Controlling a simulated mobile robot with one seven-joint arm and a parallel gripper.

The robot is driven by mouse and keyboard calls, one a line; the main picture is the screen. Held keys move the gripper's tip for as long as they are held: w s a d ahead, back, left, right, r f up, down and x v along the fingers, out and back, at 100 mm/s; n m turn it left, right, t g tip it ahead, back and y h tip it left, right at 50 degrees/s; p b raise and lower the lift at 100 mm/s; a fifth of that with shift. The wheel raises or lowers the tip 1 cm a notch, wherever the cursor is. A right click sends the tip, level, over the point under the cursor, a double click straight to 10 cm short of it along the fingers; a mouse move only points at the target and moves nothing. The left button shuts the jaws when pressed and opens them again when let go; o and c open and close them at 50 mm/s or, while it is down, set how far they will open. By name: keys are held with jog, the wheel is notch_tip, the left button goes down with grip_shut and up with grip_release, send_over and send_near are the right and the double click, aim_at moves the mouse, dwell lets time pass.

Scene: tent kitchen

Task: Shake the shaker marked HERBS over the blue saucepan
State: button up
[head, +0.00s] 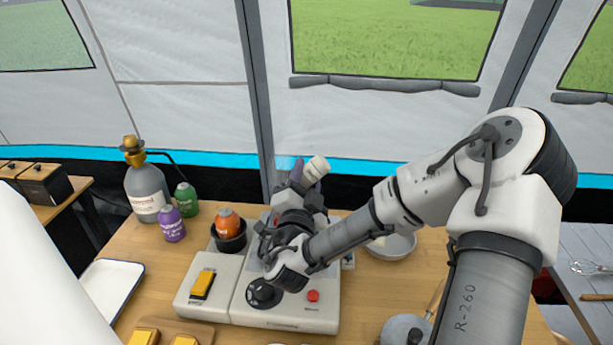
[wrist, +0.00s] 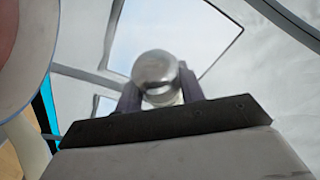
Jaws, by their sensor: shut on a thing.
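My gripper (head: 303,178) is raised above the hob (head: 285,314) and shut on a pale shaker (head: 318,167). The shaker is tilted, with its cream end pointing up and right. In the wrist view the shaker's round, shiny end (wrist: 155,68) shows between the two dark fingers of my gripper (wrist: 160,92). I cannot read any marking on it. I cannot make out the blue saucepan in the head view; my wrist and forearm cover much of the hob. A rounded, pale-rimmed reddish thing at the wrist view's upper left cannot be identified.
A purple bottle (head: 172,226), a green bottle (head: 187,200) and a grey gas cylinder (head: 147,190) stand at the left. An orange-topped container (head: 228,224) sits in a dark cup. A white bowl (head: 393,246) is right of the hob. A white tray (head: 101,283) lies at the left.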

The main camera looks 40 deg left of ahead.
aim_at(307, 165)
jog(key=shift+r, duration=0.2)
notch_tip(307, 165, up, 5)
jog(key=p, duration=0.5)
jog(key=shift+f, duration=0.3)
notch_tip(307, 165, down, 5)
jog(key=b, duration=0.5)
jog(key=shift+r, duration=0.25)
